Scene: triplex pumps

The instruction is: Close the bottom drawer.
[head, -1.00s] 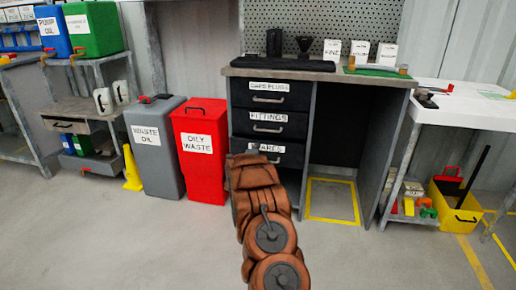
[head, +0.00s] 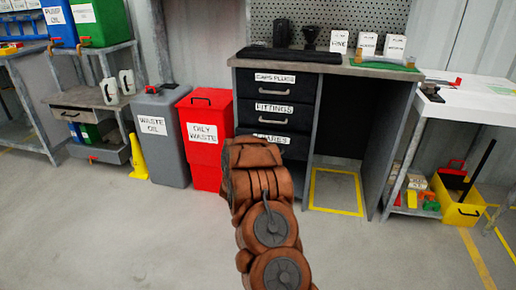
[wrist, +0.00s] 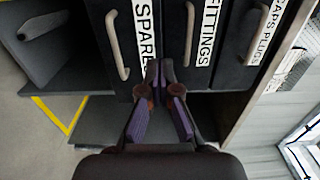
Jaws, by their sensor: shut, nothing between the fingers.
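The drawer cabinet has a dark top drawer labelled CAPS PLUGS (head: 276,90), a FITTINGS drawer (head: 275,117) and a SPARES drawer (head: 296,143), all flush. In the wrist view the picture is turned sideways. There the bottom drawer (wrist: 65,65) shows at the left with its grey handle (wrist: 38,22), and it looks pulled out past the other fronts. In the head view my arm mostly hides it. My gripper (wrist: 160,72) is shut and empty, in front of the SPARES drawer near its label. I cannot tell if it touches.
A red OILY WASTE bin (head: 205,160) and a grey WASTE OIL bin (head: 158,150) stand left of the cabinet. To the right is an open kneehole with a yellow floor frame (head: 335,210). A yellow bin (head: 460,212) stands farther right. The floor in front is clear.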

